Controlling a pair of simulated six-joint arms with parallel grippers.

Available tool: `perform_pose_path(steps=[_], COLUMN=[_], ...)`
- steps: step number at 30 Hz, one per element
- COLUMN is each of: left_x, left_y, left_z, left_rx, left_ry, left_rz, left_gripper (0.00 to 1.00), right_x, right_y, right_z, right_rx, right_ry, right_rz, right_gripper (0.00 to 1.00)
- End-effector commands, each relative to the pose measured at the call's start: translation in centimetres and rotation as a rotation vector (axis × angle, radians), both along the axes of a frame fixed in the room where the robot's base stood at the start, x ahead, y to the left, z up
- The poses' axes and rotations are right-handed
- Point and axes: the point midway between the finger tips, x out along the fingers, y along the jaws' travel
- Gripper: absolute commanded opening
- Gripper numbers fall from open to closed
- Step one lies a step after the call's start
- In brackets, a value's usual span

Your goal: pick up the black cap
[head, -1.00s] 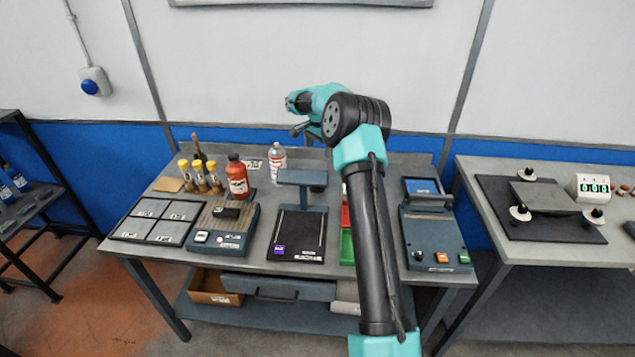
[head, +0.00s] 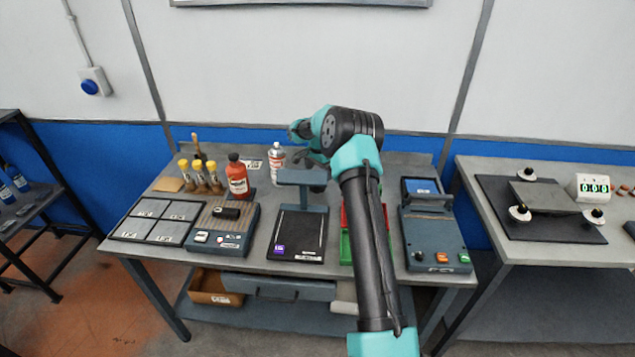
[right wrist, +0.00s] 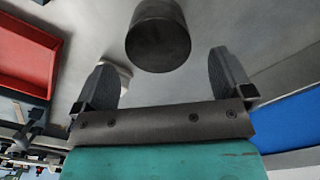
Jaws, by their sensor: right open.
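A dark, nearly black cylinder, likely the black cap (right wrist: 158,38), shows at the top middle of the right wrist view. It lies ahead of and between the fingers, apart from both. In the head view a dark rounded shape (head: 319,181) beside the grey stand may be the same thing; I cannot tell for sure. My right gripper (right wrist: 161,62) is open and empty. In the head view my right gripper (head: 309,156) hangs over the back of the bench, its fingers partly hidden by my arm. My left gripper is not in view.
A grey stand (head: 300,177) is close by, with a spray bottle (head: 277,163) and red bottle (head: 237,180) to its left. A red bin (right wrist: 25,50) shows left in the right wrist view. A control box (head: 437,240) stands right of my arm.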

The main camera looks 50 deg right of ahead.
Motion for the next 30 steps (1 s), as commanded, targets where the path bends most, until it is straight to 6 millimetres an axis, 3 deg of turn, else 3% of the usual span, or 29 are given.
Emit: perform_pose_path(steps=[15,30], left_x=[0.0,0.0], left_y=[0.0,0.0], left_z=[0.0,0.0], left_rx=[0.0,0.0], left_ry=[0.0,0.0], left_rz=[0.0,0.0], left_gripper=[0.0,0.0], right_x=[0.0,0.0], right_y=[0.5,0.5], right_z=[-5.1,-5.2], right_rx=[0.0,0.0], right_ry=[0.0,0.0], right_rz=[0.0,0.0], right_gripper=[0.98,0.98])
